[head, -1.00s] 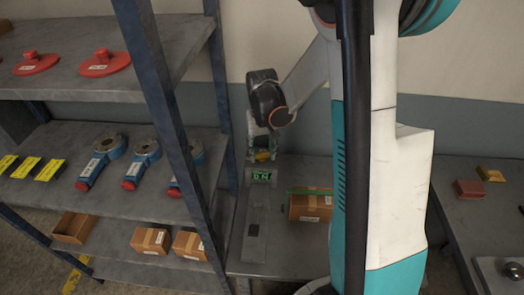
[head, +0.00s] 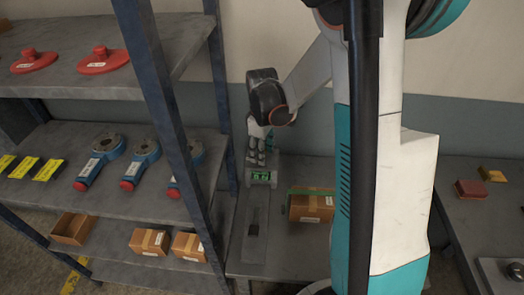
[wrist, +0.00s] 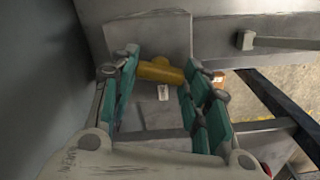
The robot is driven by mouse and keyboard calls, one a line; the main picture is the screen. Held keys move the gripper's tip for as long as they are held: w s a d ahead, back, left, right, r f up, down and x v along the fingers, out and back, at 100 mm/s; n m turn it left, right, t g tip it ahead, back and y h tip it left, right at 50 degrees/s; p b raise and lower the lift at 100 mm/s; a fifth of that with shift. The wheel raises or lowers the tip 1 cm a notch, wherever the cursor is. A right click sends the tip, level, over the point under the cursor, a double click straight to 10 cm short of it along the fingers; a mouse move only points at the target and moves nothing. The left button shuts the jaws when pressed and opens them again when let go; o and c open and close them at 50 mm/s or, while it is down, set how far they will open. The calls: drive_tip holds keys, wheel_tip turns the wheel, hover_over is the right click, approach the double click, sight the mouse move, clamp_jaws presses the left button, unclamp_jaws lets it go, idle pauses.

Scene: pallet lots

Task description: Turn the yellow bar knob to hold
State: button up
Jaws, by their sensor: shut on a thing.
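The yellow bar knob (wrist: 158,71) shows in the wrist view between the teal fingers of my gripper (wrist: 157,84). Its bar lies crosswise, spanning from one finger to the other, and my gripper is shut on it. A small white label (wrist: 163,92) sits just below the knob. In the head view my gripper (head: 262,150) is lowered over the grey panel on the bench, and its fingers hide the knob.
A cardboard box (head: 312,206) stands right of the panel. A shelf rack with a blue post (head: 158,110) is close on the left, holding blue tools (head: 141,163) and small boxes (head: 150,241).

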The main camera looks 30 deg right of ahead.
drive_tip(key=shift+n, duration=1.9)
drive_tip(key=o, duration=1.1)
drive_tip(key=shift+c, duration=0.2)
wheel_tip(320, 180, up, 12)
